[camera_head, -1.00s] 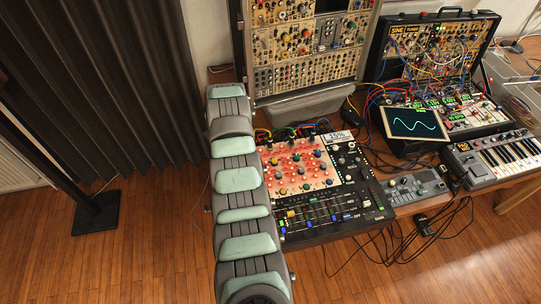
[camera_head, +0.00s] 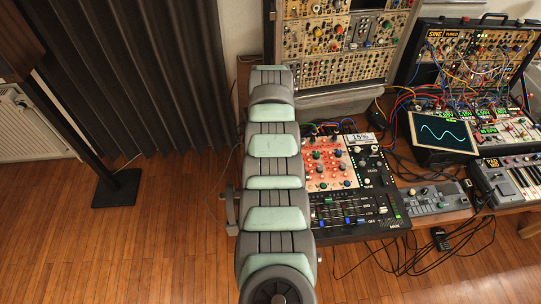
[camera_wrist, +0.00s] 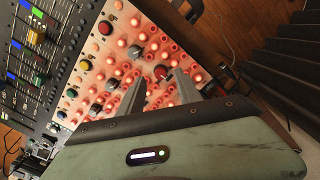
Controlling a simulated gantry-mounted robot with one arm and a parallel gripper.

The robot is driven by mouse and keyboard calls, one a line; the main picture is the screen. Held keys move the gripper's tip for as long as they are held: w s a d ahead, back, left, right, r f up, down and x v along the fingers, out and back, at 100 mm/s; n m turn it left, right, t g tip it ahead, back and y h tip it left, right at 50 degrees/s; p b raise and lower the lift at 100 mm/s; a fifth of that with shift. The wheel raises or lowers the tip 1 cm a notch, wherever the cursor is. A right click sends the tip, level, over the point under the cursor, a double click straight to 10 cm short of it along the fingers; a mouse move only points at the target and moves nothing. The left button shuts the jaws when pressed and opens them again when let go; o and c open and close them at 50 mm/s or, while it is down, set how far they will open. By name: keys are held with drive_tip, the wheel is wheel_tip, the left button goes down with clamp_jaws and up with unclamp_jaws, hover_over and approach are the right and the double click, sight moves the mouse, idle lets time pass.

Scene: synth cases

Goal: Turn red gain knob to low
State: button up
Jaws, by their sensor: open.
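The glowing orange-pink knob panel (camera_head: 327,185) is part of the mixer on the desk, and my arm covers its left side in the head view. In the wrist view, a red knob (camera_wrist: 160,72) stands on this panel between the tips of my gripper's fingers. Another red knob (camera_wrist: 105,27) is near the panel's upper left edge. I cannot read a label marking either as the gain knob. My gripper (camera_wrist: 158,82) is open and empty over the panel; I cannot tell its height above the knob. The head view hides it behind my arm.
A small display (camera_head: 361,139) reading 15% is at the mixer's upper right. Faders (camera_head: 348,219) line its front. A tilted screen (camera_head: 442,132), a small grey device (camera_head: 436,197) and a keyboard (camera_head: 508,183) stand to the right. Loose cables (camera_head: 398,262) hang off the desk's front.

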drive_tip(key=shift+f+b, duration=0.85)
drive_tip(key=shift+f, duration=0.75)
drive_tip(key=shift+r, duration=0.1)
clamp_jaws()
